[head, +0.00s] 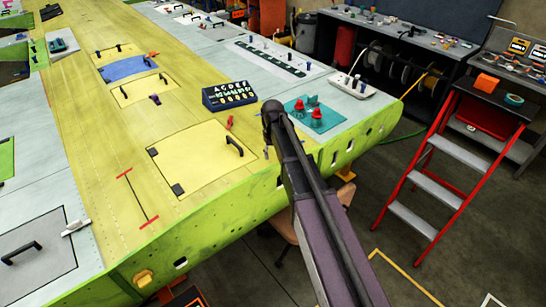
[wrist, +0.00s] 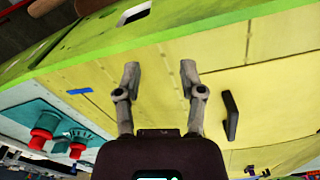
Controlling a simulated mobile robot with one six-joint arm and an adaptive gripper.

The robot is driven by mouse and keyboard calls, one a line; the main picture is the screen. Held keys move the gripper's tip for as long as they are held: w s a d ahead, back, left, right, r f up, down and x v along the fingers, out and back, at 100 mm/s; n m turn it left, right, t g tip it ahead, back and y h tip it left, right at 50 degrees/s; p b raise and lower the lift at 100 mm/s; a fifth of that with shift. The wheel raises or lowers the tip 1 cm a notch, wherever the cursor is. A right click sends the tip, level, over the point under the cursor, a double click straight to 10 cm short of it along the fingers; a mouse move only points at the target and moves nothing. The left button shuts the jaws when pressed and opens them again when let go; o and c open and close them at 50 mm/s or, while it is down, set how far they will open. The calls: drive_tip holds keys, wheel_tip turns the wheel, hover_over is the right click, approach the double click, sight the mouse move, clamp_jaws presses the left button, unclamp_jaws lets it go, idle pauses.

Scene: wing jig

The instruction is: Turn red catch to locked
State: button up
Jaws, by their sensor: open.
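The red catch (head: 230,122) is a small upright red piece on the yellow wing skin, just beyond the far edge of a yellow hatch panel (head: 190,145) with a black handle (head: 234,146). Its exact setting is too small to read. My gripper (wrist: 161,72) shows in the wrist view, its two fingers apart and empty over yellow skin. The hatch's black handle (wrist: 230,115) stands to the right of the fingers. I cannot make out the red catch in the wrist view. In the head view, my own arm hides the gripper.
A teal panel (head: 328,123) with red knobs (head: 300,104) lies right of the catch; the knobs also show in the wrist view (wrist: 45,125). A dark lettered box (head: 229,97) stands behind the catch. The wing's green edge (head: 215,225) runs along the front. A red stepladder (head: 440,180) stands at right.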

drive_tip(key=shift+s+d, duration=0.1)
idle(0.3)
drive_tip(key=s+d+f+m+b, duration=0.1)
drive_tip(key=s+d+f+b, duration=0.2)
drive_tip(key=s, duration=0.4)
drive_tip(key=s+d+f+m+b, duration=0.1)
drive_tip(key=s+d+f+b, duration=0.3)
drive_tip(key=s, duration=0.3)
drive_tip(key=s+d+f+m+b, duration=0.1)
drive_tip(key=s+d+f+b, duration=0.2)
drive_tip(key=s, duration=0.5)
drive_tip(key=shift+d+f+b, duration=0.25)
drive_tip(key=shift+f+b, duration=0.65)
drive_tip(key=shift+f, duration=0.05)
drive_tip(key=shift+o, duration=0.4)
